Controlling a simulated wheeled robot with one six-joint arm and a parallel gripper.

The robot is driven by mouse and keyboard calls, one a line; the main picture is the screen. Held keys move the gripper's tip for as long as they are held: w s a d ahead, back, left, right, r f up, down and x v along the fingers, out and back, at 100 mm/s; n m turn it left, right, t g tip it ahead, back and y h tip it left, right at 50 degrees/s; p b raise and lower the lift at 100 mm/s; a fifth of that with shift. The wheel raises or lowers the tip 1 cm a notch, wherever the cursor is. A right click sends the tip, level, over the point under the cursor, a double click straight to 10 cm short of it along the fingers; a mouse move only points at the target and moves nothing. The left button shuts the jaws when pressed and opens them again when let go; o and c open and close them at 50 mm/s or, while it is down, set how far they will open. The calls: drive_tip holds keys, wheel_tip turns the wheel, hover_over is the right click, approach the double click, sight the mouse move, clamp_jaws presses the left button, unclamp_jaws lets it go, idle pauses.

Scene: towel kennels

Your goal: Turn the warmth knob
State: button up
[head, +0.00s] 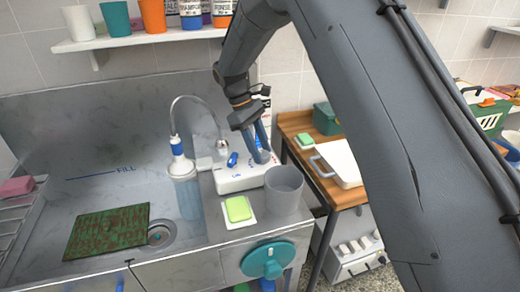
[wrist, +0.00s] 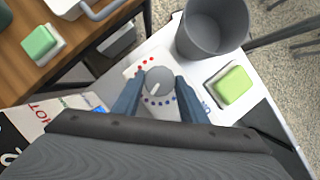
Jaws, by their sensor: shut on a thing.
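The warmth knob is a round grey knob (wrist: 159,77) with a pale pointer mark. It sits on a white panel with an arc of red dots on one side and blue dots on the other. In the wrist view my gripper (wrist: 157,88) has a blue-grey finger on each side of the knob and is shut on it. The pointer slants toward the lower left there. In the head view my gripper (head: 263,152) reaches down to the white control box (head: 236,182) on the counter; the fingers largely hide the knob.
A grey bin (head: 284,190) stands close to the control box, with a green sponge (head: 238,209) in front. A blue knob (head: 232,159) is on the box left of my fingers. A wooden table (head: 296,124) is at right.

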drive_tip(key=m+g+y+b, duration=0.1)
drive_tip(key=m, duration=0.3)
drive_tip(key=shift+w+d, duration=0.1)
drive_tip(key=shift+w, duration=0.1)
drive_tip(key=shift+d+m+g+y, duration=0.1)
drive_tip(key=shift+m+g+y, duration=0.5)
drive_tip(key=shift+m, duration=1.3)
drive_tip(key=o, duration=1.1)
drive_tip(key=shift+c, duration=0.2)
drive_tip(key=shift+b, duration=0.3)
